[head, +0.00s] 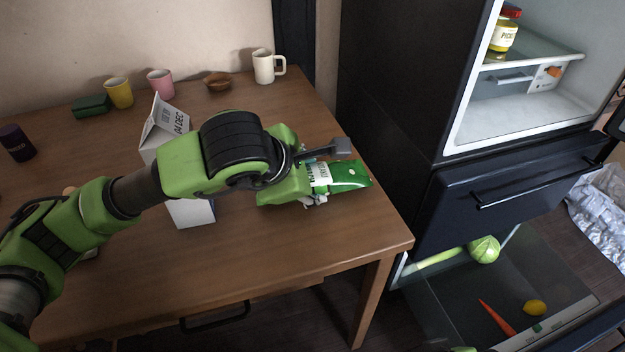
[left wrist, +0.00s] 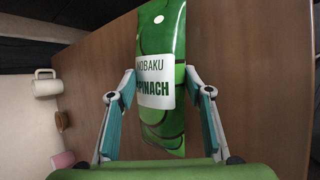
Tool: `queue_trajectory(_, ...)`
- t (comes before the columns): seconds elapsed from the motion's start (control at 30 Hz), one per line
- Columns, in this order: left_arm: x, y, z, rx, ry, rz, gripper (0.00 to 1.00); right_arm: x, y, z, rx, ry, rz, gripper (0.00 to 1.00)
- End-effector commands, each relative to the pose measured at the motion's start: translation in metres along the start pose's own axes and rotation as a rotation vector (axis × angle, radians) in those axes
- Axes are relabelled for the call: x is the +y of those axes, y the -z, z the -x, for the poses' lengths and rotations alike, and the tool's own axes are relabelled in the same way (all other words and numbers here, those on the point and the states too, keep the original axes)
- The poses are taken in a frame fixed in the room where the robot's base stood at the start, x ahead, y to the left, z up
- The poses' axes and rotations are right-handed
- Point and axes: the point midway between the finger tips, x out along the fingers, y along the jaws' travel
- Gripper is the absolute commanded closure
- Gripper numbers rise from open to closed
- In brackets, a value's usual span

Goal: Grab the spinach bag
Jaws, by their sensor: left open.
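The spinach bag (head: 346,176) is a green pouch with a white label, lying on the wooden table near its right end. In the left wrist view the spinach bag (left wrist: 161,60) lies between my two fingers, its label reading "NOBAKU" and "PINACH". My left gripper (head: 325,172) is over the bag's near part and hides some of it. In the left wrist view the left gripper (left wrist: 166,90) is open, with a finger on each side of the bag and a gap showing beside it. My right gripper is in neither view.
The wooden table (head: 290,255) holds a white carton (head: 196,213), a cream mug (head: 264,67), yellow (head: 118,92) and pink cups (head: 161,83), and a brown bowl (head: 217,81). A dark fridge (head: 390,90) stands right, its lower drawer (head: 440,300) open with vegetables.

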Motion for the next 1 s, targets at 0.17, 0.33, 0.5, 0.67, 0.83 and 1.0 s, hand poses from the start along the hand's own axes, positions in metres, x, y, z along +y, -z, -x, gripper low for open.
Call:
queue_trajectory(0.17,0.000,0.000,0.000,0.000,0.000,0.000,0.59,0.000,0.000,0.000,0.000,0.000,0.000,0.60)
queue_trajectory(0.33,0.000,0.000,0.001,0.000,0.000,0.000,0.85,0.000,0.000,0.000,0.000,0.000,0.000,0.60)
queue_trajectory(0.5,0.001,0.000,0.001,-0.001,-0.001,0.000,0.85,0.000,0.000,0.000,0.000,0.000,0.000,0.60)
queue_trajectory(0.67,0.007,-0.005,0.009,-0.002,-0.003,0.000,0.85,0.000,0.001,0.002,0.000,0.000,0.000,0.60)
queue_trajectory(0.83,0.025,-0.019,0.034,-0.003,-0.006,-0.001,0.85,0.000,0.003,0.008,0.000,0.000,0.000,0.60)
queue_trajectory(1.0,0.041,-0.032,0.059,-0.003,-0.004,-0.001,0.85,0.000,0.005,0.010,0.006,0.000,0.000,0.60)
